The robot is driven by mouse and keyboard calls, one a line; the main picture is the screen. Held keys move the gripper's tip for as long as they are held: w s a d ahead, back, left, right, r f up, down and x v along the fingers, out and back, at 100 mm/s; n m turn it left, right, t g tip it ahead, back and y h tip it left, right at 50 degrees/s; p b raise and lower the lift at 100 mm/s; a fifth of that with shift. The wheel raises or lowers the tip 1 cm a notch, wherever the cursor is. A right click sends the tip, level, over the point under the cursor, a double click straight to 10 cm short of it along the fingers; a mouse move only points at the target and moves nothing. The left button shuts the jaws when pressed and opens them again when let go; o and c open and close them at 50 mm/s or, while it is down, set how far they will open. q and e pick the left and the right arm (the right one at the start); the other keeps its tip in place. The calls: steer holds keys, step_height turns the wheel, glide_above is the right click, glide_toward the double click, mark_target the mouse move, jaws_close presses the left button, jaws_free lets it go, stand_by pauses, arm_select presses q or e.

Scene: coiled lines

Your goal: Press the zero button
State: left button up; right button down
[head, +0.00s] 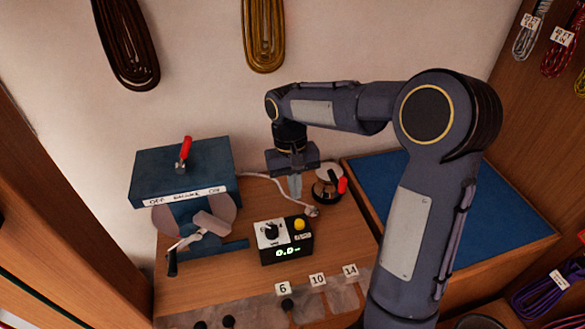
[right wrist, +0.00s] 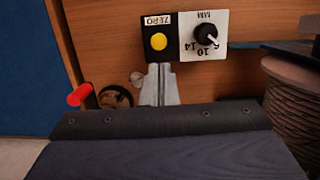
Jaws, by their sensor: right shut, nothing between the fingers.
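The zero button is a round yellow button (head: 299,224) on top of a small black box (head: 287,251) with a green-lit display. In the right wrist view the fingertips (right wrist: 159,67) are close together at the panel's edge, short of the button. I see no contact with the button. My left gripper is not in view.
A black selector knob (right wrist: 206,34) with several number marks sits beside the button. A blue breaker box (head: 185,170) with a red lever stands at left. A round part with a red handle (head: 341,185) and a pale cable (head: 270,190) lie behind. A blue mat (head: 375,180) is at right.

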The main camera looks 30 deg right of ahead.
steer(key=r, duration=0.2)
steer(key=w+r, duration=0.1)
steer(key=r, duration=0.2)
stand_by(0.4)
